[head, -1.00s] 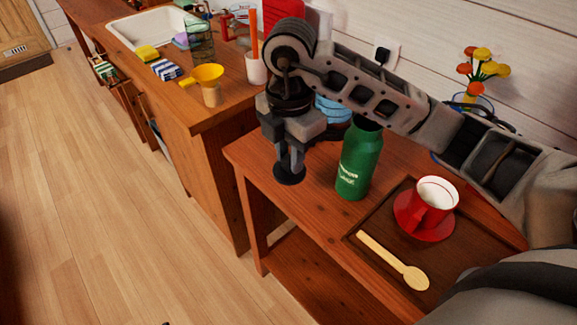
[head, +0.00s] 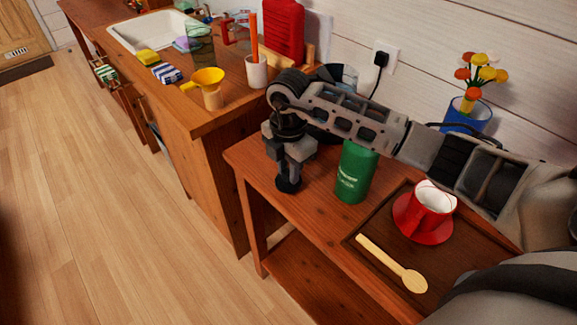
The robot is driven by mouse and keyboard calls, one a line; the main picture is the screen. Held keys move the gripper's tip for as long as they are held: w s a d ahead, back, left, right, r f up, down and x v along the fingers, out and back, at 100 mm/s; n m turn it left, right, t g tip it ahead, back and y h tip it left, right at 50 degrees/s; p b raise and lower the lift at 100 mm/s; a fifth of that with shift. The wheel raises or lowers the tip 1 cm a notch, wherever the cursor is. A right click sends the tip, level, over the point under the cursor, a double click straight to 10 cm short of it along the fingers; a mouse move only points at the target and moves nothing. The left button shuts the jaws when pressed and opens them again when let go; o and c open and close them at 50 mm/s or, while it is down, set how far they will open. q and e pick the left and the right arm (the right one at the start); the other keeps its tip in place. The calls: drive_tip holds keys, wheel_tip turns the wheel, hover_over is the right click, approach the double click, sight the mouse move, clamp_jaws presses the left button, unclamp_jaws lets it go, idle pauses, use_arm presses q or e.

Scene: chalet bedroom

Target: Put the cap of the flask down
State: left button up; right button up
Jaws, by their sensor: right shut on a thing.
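The green flask (head: 353,174) stands upright on the small wooden table (head: 311,208); its top is hidden behind my right arm. My right gripper (head: 289,172) points down, left of the flask. It is shut on the dark round cap (head: 288,186), which is at its fingertips over the table's left part. I cannot tell whether the cap touches the tabletop. My left gripper is not in view.
A dark tray (head: 460,257) holds a red cup (head: 433,205) on a saucer and a wooden spoon (head: 393,263). A blue vase (head: 466,116) with flowers stands behind. The counter (head: 205,118) holds a yellow funnel (head: 208,81) and a sink.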

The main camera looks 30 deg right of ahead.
drive_tip(key=shift+f, duration=0.1)
drive_tip(key=o, duration=1)
drive_tip(key=shift+c, duration=0.2)
wheel_tip(320, 180, up, 12)
